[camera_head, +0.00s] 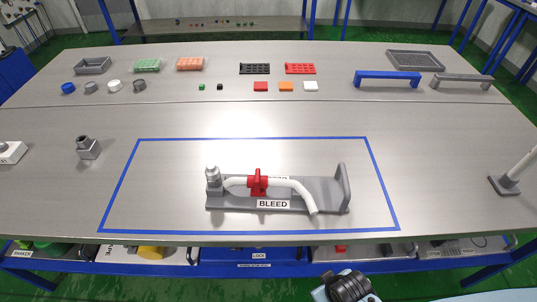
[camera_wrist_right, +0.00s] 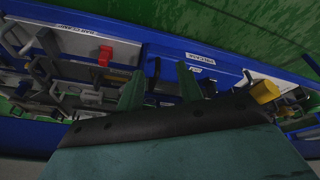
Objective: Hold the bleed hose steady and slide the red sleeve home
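The white bleed hose (camera_head: 292,184) lies along a grey fixture (camera_head: 325,188) labelled BLEED, inside the blue tape rectangle. Its left end is close to a grey metal fitting (camera_head: 213,175); I cannot tell how far it is onto it. Its right end bends down over the fixture's front edge. The red sleeve (camera_head: 258,182) sits around the hose, a little right of the fitting. My right gripper (camera_wrist_right: 160,88) shows two green fingers apart with nothing between them, in the right wrist view, facing the blue drawers below the table. My left gripper is not in view.
A grey upright plate (camera_head: 344,187) stands at the fixture's right end. A small metal block (camera_head: 88,148) stands left of the tape. Coloured blocks, trays and a blue handle (camera_head: 388,78) line the back. The table around the fixture is clear.

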